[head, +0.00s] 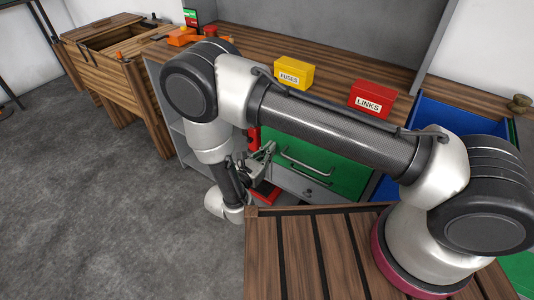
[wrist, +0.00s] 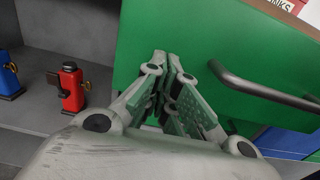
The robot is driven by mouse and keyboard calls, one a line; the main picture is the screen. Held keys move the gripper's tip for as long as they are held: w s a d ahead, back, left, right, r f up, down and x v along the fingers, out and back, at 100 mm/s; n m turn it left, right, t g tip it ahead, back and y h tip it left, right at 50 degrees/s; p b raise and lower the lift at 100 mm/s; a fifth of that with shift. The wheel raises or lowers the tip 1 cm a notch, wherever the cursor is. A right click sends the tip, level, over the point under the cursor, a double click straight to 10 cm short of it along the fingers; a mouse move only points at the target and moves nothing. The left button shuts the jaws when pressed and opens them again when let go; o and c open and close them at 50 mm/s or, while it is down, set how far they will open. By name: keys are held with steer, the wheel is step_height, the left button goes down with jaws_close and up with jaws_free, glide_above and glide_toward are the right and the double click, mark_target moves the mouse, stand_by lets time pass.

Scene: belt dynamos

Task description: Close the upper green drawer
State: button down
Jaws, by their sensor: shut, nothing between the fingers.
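The upper green drawer shows its green front (head: 318,168) with a metal bar handle, below the wooden top and partly hidden by my arm. In the wrist view the green front (wrist: 240,45) fills the upper right, with its handle (wrist: 265,90) right of my fingers. My gripper (head: 270,147) is at the left end of the drawer front. Its fingers (wrist: 167,62) are together, empty, pointing at the green front left of the handle. I cannot tell whether the tips touch it, or how far the drawer stands out.
A grey drawer (head: 300,185) lies below the green one. A blue drawer (head: 460,130) stands open on the right. The wooden top holds a yellow FUSES box (head: 294,73) and a red LINKS box (head: 373,98). Red (wrist: 72,88) and blue (wrist: 8,75) devices stand on the grey shelf at left.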

steer(key=x, duration=0.8)
steer(key=shift+d+r, duration=0.1)
